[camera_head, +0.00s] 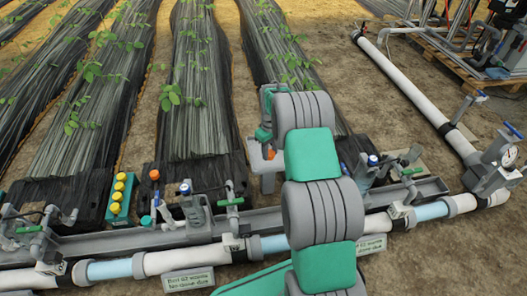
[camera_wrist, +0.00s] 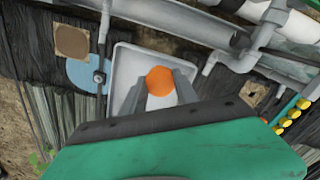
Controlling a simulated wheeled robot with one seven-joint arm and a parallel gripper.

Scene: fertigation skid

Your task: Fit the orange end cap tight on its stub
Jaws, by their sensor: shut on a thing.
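The orange end cap (camera_wrist: 160,80) is between the fingertips of my gripper (camera_wrist: 160,88) in the wrist view, and the gripper is shut on it. In the head view a small bit of the orange cap (camera_head: 271,154) shows beside my arm, which hides most of the gripper. Below the cap in the wrist view is a white tray (camera_wrist: 123,62); I cannot tell how high the cap is above it. I cannot tell which pipe end is the cap's stub.
Grey pipes and a rail (camera_head: 437,187) run across the front. A green strip with several yellow knobs (camera_head: 119,193) and another orange-topped piece (camera_head: 154,175) stand to the left. Valves with blue knobs (camera_head: 185,189) rise from the rail. A blue disc (camera_wrist: 86,72) lies beside the tray.

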